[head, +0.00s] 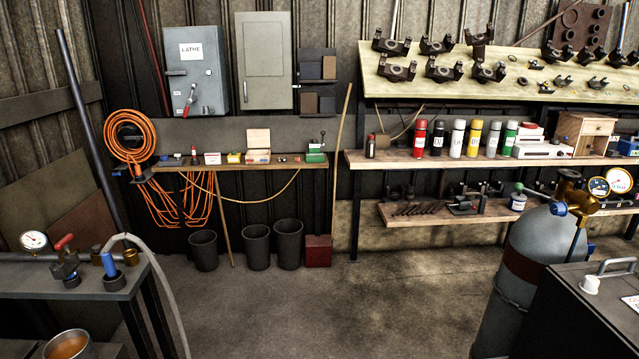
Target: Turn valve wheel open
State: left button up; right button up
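Neither of my grippers is in view. A grey gas cylinder (525,265) stands upright at the right, with a brass valve and regulator (584,205) on top. A blue knob (558,209) and a dark round cap or wheel (569,174) sit on that valve. Two round gauges (619,181) are beside it. At the left, a bench carries a pipe fitting with a red handle (64,242), a gauge (33,240) and a blue-topped fitting (109,262). I cannot tell which part is the valve wheel, or how far any is turned.
A dark box with a handle (590,320) stands in front of the cylinder. The left bench (80,278) has a hose (165,290) hanging off it. Shelves and several bins (257,246) line the back wall. The middle floor (330,310) is clear.

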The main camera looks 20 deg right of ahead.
aim_at(566, 174)
jog(key=i+z, duration=0.45)
jog(key=i, duration=0.25)
jog(key=i+j+z, duration=0.25)
jog(key=i+z, duration=0.2)
jog(key=i, duration=0.2)
